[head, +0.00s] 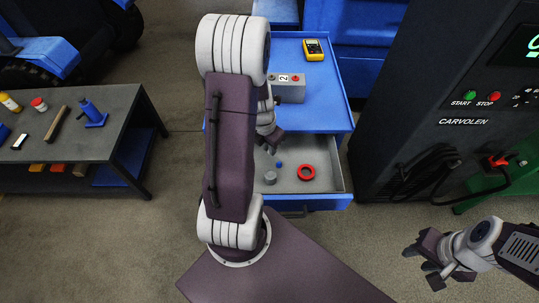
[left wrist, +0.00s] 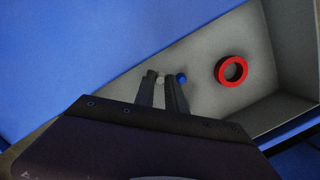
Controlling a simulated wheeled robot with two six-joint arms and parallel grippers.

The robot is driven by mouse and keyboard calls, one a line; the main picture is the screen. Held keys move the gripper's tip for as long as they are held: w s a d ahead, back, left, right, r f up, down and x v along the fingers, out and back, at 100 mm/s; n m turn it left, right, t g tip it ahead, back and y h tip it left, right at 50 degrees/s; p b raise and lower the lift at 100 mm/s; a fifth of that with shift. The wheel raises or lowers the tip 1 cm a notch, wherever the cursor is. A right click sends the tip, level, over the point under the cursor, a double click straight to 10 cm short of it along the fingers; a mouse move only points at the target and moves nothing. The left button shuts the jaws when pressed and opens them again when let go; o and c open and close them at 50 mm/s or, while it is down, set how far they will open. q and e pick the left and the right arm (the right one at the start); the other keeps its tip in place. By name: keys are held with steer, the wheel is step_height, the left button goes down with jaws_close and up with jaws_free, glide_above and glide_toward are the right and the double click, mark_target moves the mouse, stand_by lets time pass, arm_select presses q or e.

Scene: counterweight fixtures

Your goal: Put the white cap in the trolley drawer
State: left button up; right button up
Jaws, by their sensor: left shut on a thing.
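The trolley drawer (head: 325,184) is pulled open below the blue trolley top (head: 330,112). My left gripper (head: 272,149) is above the drawer, near its back left part. In the left wrist view, my left gripper (left wrist: 161,83) is shut on a small pale thing, which I take to be the white cap (left wrist: 160,80); the fingers partly hide it. In the head view I cannot make out the cap. The grey drawer floor (left wrist: 205,110) lies below it. My right gripper (head: 423,266) is at the lower right, apart from the trolley, and looks open and empty.
A yellow meter (head: 313,49) and a grey button box (head: 289,90) stand on the trolley top. A dark cabinet (head: 420,100) is close on the right.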

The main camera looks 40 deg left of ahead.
mark_target(269, 159)
arm_select(q)
step_height(269, 159, down, 4)
steer(key=shift+f+b, duration=0.1)
steer(key=shift+b, duration=1.15)
steer(key=shift+r, duration=0.2)
steer(key=shift+f, duration=0.15)
steer(key=o, duration=0.7)
steer(key=shift+c, duration=0.2)
